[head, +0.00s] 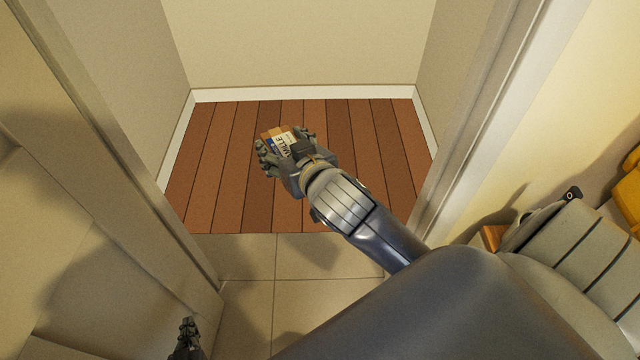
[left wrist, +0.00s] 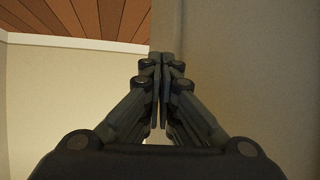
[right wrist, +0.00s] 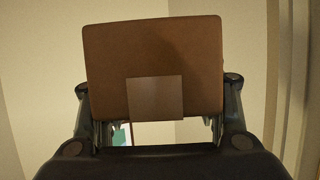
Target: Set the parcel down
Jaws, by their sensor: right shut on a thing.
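The parcel (head: 279,142) is a small brown box with a white label bearing dark print and a blue patch. My right gripper (head: 285,153) is shut on it, and the arm reaches through a doorway over the wood floor. In the right wrist view the parcel (right wrist: 152,60) fills the space between the fingers as a plain brown face with a lighter square patch. My left gripper (head: 187,335) is low at the left of the head view. In the left wrist view its fingers (left wrist: 160,75) are together with nothing between them.
Past the doorway is a small space with a bare reddish wood plank floor (head: 230,180), white baseboards and beige walls. Pale tiles (head: 250,270) lie on the near side. Door frames stand at left (head: 150,200) and right (head: 475,130). A yellow item (head: 628,195) is at far right.

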